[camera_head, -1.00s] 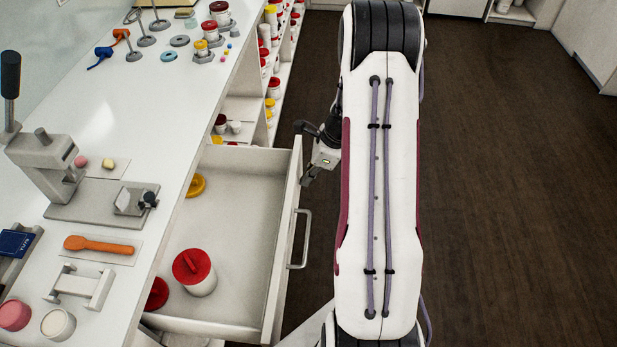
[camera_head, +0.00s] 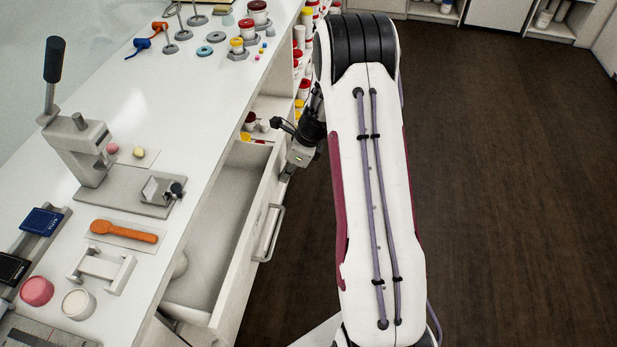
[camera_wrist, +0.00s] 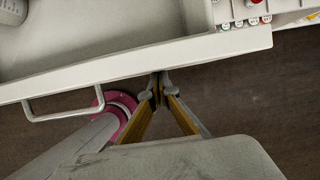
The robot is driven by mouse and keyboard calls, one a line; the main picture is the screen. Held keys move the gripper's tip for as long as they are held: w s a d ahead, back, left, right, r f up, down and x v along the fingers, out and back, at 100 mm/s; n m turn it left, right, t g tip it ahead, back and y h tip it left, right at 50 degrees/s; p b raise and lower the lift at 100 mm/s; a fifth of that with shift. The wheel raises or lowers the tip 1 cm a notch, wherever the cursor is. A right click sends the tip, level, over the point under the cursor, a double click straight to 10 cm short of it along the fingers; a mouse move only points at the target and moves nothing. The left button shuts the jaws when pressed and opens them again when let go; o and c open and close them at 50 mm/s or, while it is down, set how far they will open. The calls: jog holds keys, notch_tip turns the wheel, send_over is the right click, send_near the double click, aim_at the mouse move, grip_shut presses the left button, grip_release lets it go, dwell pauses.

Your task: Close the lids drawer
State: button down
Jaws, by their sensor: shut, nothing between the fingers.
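The lids drawer (camera_head: 216,236) is a light grey drawer under the white counter, partly open. Its front panel (camera_head: 248,235) carries a bar handle (camera_head: 270,234). In the wrist view the drawer front (camera_wrist: 130,62) crosses the picture and its handle (camera_wrist: 62,106) is at left. My gripper (camera_head: 294,163) is shut and empty, at the outer face of the drawer front near its far end. In the wrist view the fingertips of my gripper (camera_wrist: 158,80) meet at the front panel's edge and look to be touching it. Part of the drawer's inside is hidden under the counter.
The white counter (camera_head: 190,110) holds a lever press (camera_head: 80,145), an orange spoon (camera_head: 124,231) and jars with pink and cream contents (camera_head: 37,291). Shelves of jars stand beyond the drawer. The dark floor (camera_head: 490,180) at right is clear.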

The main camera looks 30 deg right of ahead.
send_over(257, 185)
jog(key=w+a, duration=0.3)
jog(key=shift+a, duration=0.2)
jog(key=shift+w+a, duration=0.1)
jog(key=shift+w, duration=0.05)
jog(key=shift+r, duration=0.1)
jog(key=shift+s+d, duration=0.3)
jog(key=shift+d, duration=0.1)
jog(key=s+d, duration=0.2)
jog(key=d, duration=0.1)
jog(key=shift+s+r, duration=0.25)
jog(key=shift+s, duration=0.15)
jog(key=v, duration=0.9)
jog(key=shift+s+r, duration=0.1)
jog(key=shift+r, duration=0.05)
